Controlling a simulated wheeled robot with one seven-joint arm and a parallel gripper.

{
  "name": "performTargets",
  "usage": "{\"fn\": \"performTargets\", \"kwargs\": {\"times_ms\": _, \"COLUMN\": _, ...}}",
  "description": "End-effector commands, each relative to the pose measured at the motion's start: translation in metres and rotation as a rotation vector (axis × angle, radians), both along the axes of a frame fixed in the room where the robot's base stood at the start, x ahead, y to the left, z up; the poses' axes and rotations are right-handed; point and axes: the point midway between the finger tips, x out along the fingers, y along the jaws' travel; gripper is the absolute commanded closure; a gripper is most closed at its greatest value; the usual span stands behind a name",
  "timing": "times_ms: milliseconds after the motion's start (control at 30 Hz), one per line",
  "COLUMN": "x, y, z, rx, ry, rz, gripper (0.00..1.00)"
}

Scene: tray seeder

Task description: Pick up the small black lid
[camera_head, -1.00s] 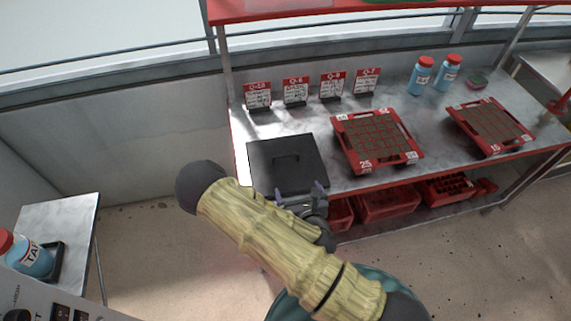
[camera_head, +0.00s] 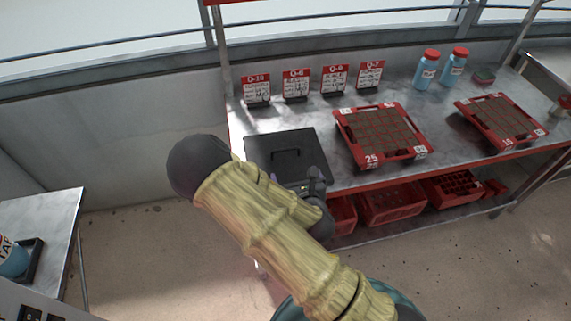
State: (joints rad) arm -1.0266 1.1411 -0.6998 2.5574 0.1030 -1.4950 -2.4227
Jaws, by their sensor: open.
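The black lid (camera_head: 285,150) is a flat, dark square with a low bar handle on top. It lies at the left end of the steel bench, near its front edge. My gripper (camera_head: 302,184) is at the front edge of the lid, to the right of its middle, and is mostly hidden behind my arm. It is open and holds nothing that I can see. The handle stands clear of it, and I cannot tell whether the fingers touch the lid.
Red trays of brown cells (camera_head: 381,133) (camera_head: 498,117) sit on the bench (camera_head: 226,122). Several red-and-white signs (camera_head: 296,85) stand behind the lid. Blue bottles (camera_head: 426,72) (camera_head: 453,68) are at the back. Red crates (camera_head: 392,204) fill the shelf below. A side table (camera_head: 45,222) stands at left.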

Motion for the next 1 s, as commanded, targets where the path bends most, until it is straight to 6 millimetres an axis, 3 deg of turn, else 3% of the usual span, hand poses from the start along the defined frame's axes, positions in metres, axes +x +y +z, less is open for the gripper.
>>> {"fn": "performTargets", "kwargs": {"times_ms": 100, "x": 0.004, "y": 0.0, "z": -0.006, "rx": 0.002, "ry": -0.003, "rz": 0.0, "gripper": 0.0}}
{"fn": "performTargets", "kwargs": {"times_ms": 533, "x": 0.063, "y": 0.017, "z": -0.023, "rx": 0.0, "ry": 0.0, "rz": 0.0, "gripper": 0.0}}
{"fn": "performTargets", "kwargs": {"times_ms": 1000, "x": 0.072, "y": 0.019, "z": -0.027, "rx": 0.0, "ry": 0.0, "rz": 0.0, "gripper": 0.0}}
